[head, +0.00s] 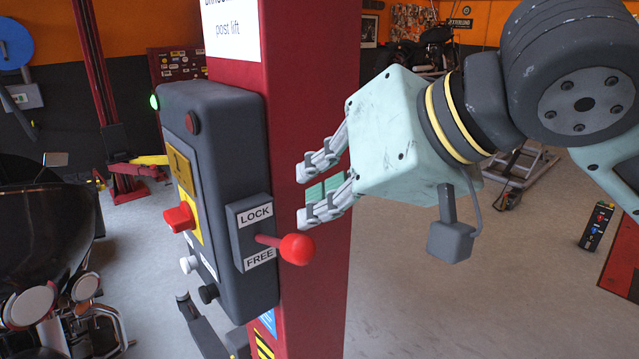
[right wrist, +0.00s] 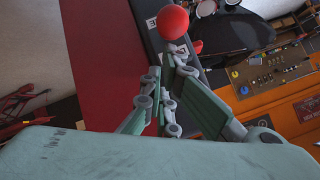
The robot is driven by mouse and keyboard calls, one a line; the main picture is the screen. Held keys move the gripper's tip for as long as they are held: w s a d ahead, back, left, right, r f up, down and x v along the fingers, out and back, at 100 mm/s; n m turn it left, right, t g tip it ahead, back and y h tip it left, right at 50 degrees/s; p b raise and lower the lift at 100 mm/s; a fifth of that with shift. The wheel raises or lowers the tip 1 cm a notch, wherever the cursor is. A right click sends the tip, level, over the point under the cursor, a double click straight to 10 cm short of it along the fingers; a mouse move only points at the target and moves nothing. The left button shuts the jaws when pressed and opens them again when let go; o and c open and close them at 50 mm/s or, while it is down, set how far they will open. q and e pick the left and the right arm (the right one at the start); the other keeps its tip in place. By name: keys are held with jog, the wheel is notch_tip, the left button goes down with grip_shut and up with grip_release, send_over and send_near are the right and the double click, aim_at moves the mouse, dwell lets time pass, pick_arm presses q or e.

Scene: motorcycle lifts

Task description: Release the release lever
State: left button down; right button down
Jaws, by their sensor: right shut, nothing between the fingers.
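The release lever (head: 297,249) has a red ball knob on a short red stem. It sticks out from a dark plate with a LOCK label above and a FREE label below; its knob is level with the FREE label. The plate is on the side of a grey control box (head: 225,130). My right gripper (head: 304,195) is shut and empty, above the knob and apart from it, in front of the red post. In the right wrist view the red knob (right wrist: 172,22) lies beyond the fingertips (right wrist: 165,80). My left gripper is not in view.
The red lift post (head: 310,80) stands right behind the control box. The box's front carries a red knob (head: 180,216) and small buttons. A motorcycle (head: 40,230) stands at the left. Open grey floor (head: 430,300) lies to the right of the post.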

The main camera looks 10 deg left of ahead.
jog(key=s+d+f+t+y+b, duration=0.2)
jog(key=f+y+b, duration=0.4)
jog(key=b, duration=1.6)
jog(key=shift+s+d+f+n+t, duration=0.35)
jog(key=shift+d+f+t, duration=0.35)
jog(key=shift+f+t, duration=0.65)
jog(key=shift+f, duration=0.2)
